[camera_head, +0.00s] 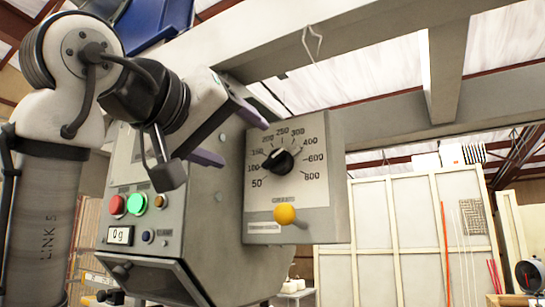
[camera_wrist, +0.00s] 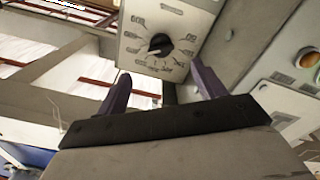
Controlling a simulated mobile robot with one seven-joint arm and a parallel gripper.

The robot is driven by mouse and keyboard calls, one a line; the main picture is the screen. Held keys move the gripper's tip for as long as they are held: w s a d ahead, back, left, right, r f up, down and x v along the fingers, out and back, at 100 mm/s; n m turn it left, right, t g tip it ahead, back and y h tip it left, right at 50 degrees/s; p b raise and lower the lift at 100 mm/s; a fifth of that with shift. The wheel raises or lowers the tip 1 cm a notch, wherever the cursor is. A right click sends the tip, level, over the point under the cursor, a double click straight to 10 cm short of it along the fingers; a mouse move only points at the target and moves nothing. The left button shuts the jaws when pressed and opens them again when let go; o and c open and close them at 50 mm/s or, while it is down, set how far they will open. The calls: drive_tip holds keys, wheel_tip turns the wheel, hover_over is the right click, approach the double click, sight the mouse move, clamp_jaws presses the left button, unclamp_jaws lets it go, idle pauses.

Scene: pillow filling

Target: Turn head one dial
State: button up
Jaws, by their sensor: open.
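The head one dial (camera_head: 280,161) is a black knob on a pale grey plate with a printed scale from 50 to 800. It also shows in the wrist view (camera_wrist: 159,45), upside down, beyond the fingertips. I cannot tell for sure which number the knob points to. My gripper (camera_head: 238,137) has two purple fingers spread apart with nothing between them. It is left of the dial in the head view and apart from it. In the wrist view my gripper (camera_wrist: 161,76) has the dial showing between its two fingertips.
A yellow ball-ended lever (camera_head: 286,214) sticks out below the dial. Red (camera_head: 117,205) and green (camera_head: 136,203) buttons and a small display reading 0 g (camera_head: 120,236) are on the machine's left face. A grey beam (camera_head: 390,120) runs behind the dial plate.

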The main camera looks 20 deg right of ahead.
sight(275, 158)
drive_tip(key=p+x, duration=0.4)
drive_tip(key=x, duration=0.8)
drive_tip(key=shift+w, duration=0.1)
drive_tip(key=c, duration=1)
drive_tip(key=shift+o, duration=0.2)
drive_tip(key=n+b, duration=0.1)
drive_tip(key=n, duration=0.4)
drive_tip(key=shift+d+n+b, duration=0.15)
drive_tip(key=shift+n+b, duration=0.15)
drive_tip(key=shift+b, duration=0.1)
drive_tip(key=n, duration=0.3)
drive_tip(key=n+b, duration=0.1)
drive_tip(key=n, duration=0.2)
drive_tip(key=shift+r, duration=0.2)
drive_tip(key=shift+c, duration=0.2)
